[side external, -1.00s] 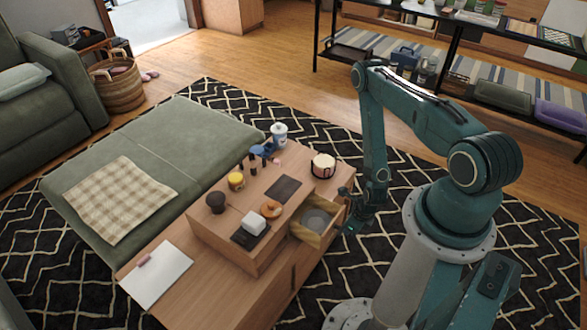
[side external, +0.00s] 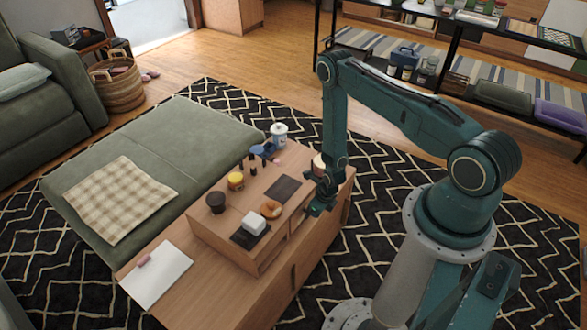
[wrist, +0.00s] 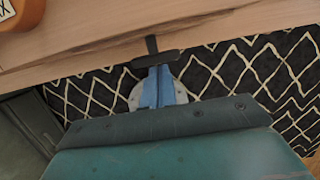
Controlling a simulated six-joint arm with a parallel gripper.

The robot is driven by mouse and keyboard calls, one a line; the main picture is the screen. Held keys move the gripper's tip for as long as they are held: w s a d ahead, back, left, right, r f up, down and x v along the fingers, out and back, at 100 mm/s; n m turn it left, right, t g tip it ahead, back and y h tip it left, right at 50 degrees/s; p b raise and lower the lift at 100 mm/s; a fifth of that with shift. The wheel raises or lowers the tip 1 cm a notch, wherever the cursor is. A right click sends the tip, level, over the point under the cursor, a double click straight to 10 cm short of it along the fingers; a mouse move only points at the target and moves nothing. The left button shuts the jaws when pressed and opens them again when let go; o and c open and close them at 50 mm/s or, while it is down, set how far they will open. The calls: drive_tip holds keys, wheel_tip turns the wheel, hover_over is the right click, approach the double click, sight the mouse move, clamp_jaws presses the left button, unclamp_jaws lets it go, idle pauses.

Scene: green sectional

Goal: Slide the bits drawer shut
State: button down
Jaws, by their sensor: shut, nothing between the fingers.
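The bits drawer (side external: 301,229) is in the front of the wooden desk box (side external: 228,226). Its open inside no longer shows in the side view, and its front looks flush or nearly so; my gripper hides part of it. In the wrist view a dark bar handle (wrist: 157,58) stands out from the wooden front on a short stem. My gripper (side external: 316,210) is shut and empty at the drawer front. In the wrist view its blue fingertips (wrist: 158,72) are together against or just short of the handle; I cannot tell which.
A round container is partly behind my wrist. The patterned rug (side external: 380,255) before the drawer is clear.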

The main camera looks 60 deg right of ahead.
drive_tip(key=shift+w+r, duration=0.1)
drive_tip(key=shift+w, duration=0.2)
drive_tip(key=s+r, duration=0.7)
drive_tip(key=r, duration=0.2)
drive_tip(key=shift+r, duration=0.25)
idle(0.3)
drive_tip(key=shift+r, duration=0.1)
